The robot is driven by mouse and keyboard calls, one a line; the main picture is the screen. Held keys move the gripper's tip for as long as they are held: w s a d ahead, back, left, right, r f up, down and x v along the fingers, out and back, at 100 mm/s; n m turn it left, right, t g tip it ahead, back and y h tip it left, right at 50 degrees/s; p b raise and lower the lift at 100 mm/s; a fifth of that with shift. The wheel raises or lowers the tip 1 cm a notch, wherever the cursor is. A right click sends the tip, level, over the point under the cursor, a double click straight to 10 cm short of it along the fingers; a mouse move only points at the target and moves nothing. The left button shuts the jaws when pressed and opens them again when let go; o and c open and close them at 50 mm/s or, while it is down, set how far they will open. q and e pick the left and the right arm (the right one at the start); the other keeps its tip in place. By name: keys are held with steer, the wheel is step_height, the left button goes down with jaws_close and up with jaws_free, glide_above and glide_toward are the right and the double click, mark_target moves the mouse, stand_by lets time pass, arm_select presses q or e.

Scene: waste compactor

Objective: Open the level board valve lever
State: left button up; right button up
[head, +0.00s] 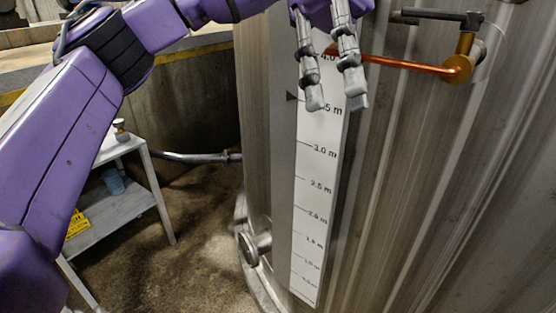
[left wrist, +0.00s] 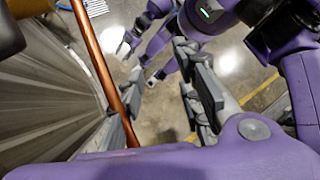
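The white level board (head: 318,190) with metre marks stands upright on the ribbed tank in the head view. At the top right is a brass valve (head: 465,48) with a dark lever (head: 435,15) lying roughly level and pointing left. A copper pipe (head: 405,64) runs left from the valve towards the board. My left gripper (head: 336,102) is in front of the board's upper part, left of the lever and apart from it. Its fingers are spread and empty. In the left wrist view the copper pipe (left wrist: 92,60) passes by one finger; contact is unclear. The lever is not clearly visible there.
The metal tank (head: 430,210) fills the right side. A small side valve (head: 254,246) sticks out low on it. A grey trolley (head: 125,205) with a yellow item stands at the left. Another purple limb of mine (left wrist: 160,45) shows below in the left wrist view.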

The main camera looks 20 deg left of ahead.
arm_select(q)
steer(key=a+f+g+h, duration=0.1)
steer(key=a+f+h, duration=0.1)
steer(key=a+f, duration=0.2)
steer(key=a+f+n+g+h, duration=0.1)
steer(key=a+f, duration=0.3)
steer(key=f, duration=0.5)
steer(key=shift+w+g+h, duration=0.4)
steer(key=shift+g+h, duration=0.4)
steer(key=shift+f+n, duration=0.1)
steer(key=shift+n, duration=0.2)
